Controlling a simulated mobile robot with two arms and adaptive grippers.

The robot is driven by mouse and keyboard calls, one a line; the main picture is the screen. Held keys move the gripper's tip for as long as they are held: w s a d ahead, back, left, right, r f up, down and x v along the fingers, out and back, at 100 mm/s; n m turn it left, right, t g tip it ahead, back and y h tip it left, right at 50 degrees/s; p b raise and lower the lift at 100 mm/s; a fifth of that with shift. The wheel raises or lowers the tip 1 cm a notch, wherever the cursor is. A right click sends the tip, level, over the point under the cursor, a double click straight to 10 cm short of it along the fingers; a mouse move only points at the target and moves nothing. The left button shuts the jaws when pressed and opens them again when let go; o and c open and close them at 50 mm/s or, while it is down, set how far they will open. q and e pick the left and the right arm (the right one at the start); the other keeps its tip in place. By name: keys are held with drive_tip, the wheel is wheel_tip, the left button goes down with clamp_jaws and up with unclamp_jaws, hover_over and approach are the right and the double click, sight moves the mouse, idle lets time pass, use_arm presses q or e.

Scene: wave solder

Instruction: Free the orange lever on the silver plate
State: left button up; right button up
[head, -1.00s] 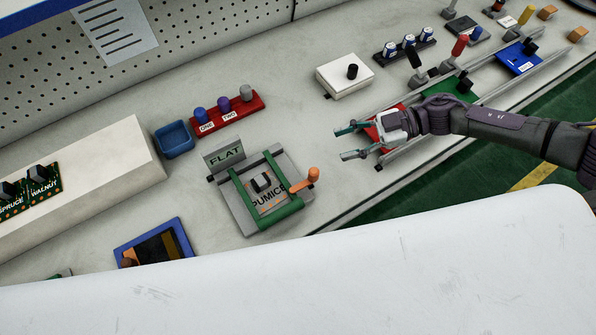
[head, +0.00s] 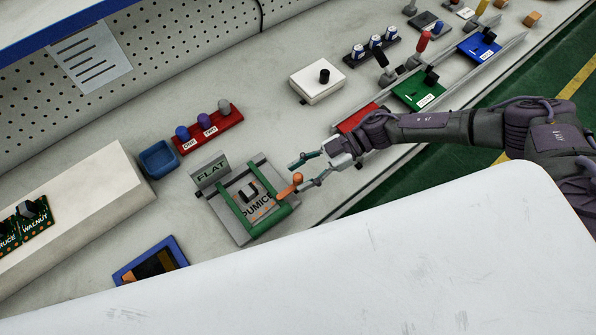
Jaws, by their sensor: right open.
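The silver plate (head: 228,222) lies on the bench with a green frame (head: 272,220) on it. Inside the frame is a board marked PUMICE (head: 258,207), and a FLAT sign (head: 209,173) stands at its back edge. The orange lever (head: 287,188) sits at the plate's right side, its round knob pointing up and right. My right gripper (head: 301,174) is open, its two fingers reaching left on either side of the lever's knob. One finger is behind the knob and one in front; I cannot tell whether either touches it. My left gripper is not in view.
A red rack (head: 210,133) with several knobs and a blue bin (head: 158,159) stand behind the plate. A white box with a black knob (head: 317,82) and rails with coloured boards (head: 418,92) are farther right. A blue-framed tray (head: 151,262) lies at the lower left.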

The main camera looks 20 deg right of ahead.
drive_tip(key=shift+s+a+f, duration=0.1)
drive_tip(key=shift+a+f, duration=0.15)
drive_tip(key=shift+a, duration=0.3)
clamp_jaws()
